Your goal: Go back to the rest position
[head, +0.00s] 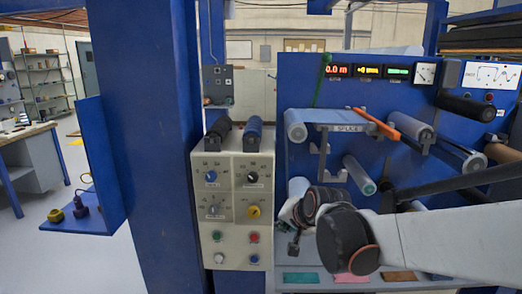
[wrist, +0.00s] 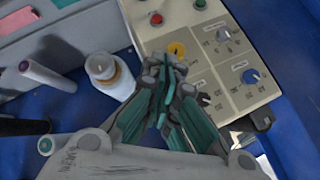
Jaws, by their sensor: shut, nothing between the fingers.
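My gripper (wrist: 168,68) shows in the wrist view with its green-padded fingers closed together and nothing between them. Its tips appear just below the yellow knob (wrist: 176,49) of the beige control panel (wrist: 150,35); I cannot tell how far they are from the panel's face. In the head view my arm reaches in from the right, in front of the blue film-roller machine (head: 300,85). There the gripper is mostly hidden behind my dark wrist joints, right of the control panel (head: 233,167). The yellow knob (head: 253,212) is in plain sight there.
A white roller (wrist: 112,78) stands close to the left of my gripper. In the head view, rollers (head: 360,176) and an orange-handled tool (head: 376,124) stick out above my arm. A blue post (head: 150,150) and shelf (head: 80,222) stand left.

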